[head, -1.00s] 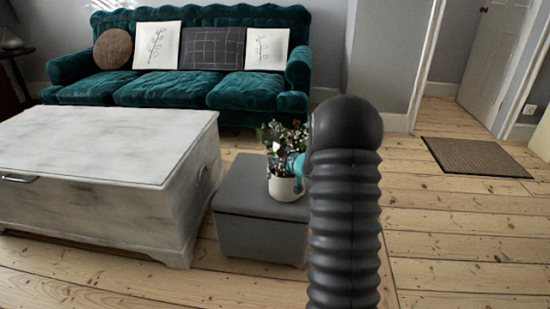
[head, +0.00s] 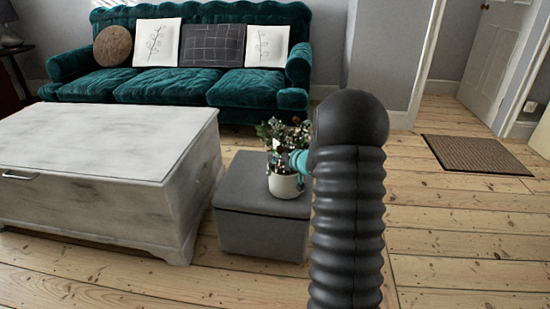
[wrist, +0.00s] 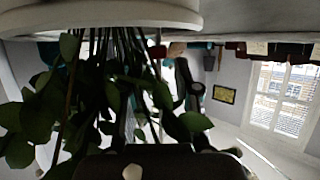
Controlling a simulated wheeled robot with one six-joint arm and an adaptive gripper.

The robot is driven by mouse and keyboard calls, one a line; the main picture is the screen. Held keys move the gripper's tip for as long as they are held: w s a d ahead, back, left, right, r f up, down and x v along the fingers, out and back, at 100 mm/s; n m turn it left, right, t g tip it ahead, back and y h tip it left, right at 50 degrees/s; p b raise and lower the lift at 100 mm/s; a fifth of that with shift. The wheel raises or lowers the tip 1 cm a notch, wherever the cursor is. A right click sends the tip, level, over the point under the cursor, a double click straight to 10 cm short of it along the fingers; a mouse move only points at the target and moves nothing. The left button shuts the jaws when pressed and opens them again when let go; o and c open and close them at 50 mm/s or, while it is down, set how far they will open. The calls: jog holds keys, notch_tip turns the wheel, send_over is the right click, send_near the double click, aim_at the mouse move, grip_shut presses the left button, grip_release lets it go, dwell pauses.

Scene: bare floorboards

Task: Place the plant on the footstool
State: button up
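The plant (head: 285,184) has green leaves in a white pot and appears upright on top of the grey footstool (head: 243,189), near its right side. In the wrist view the picture is upside down: the white pot (wrist: 100,14) fills the top edge and the plant's stems and leaves hang below it. My gripper (head: 284,158) is at the plant's stems, just above the pot rim, reaching in from the right. The leaves and my dark arm hide its fingers, so I cannot see whether they touch the plant.
A whitewashed wooden chest (head: 110,175) stands close to the left of the footstool. A teal sofa (head: 190,88) with cushions is behind. Bare floorboards lie open to the right, with a brown doormat (head: 476,156) by the door.

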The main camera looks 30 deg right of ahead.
jog(key=b+v, duration=0.1)
jog(key=v, duration=0.9)
jog(key=shift+s, duration=0.35)
jog(key=shift+d, duration=0.1)
dwell(0.7)
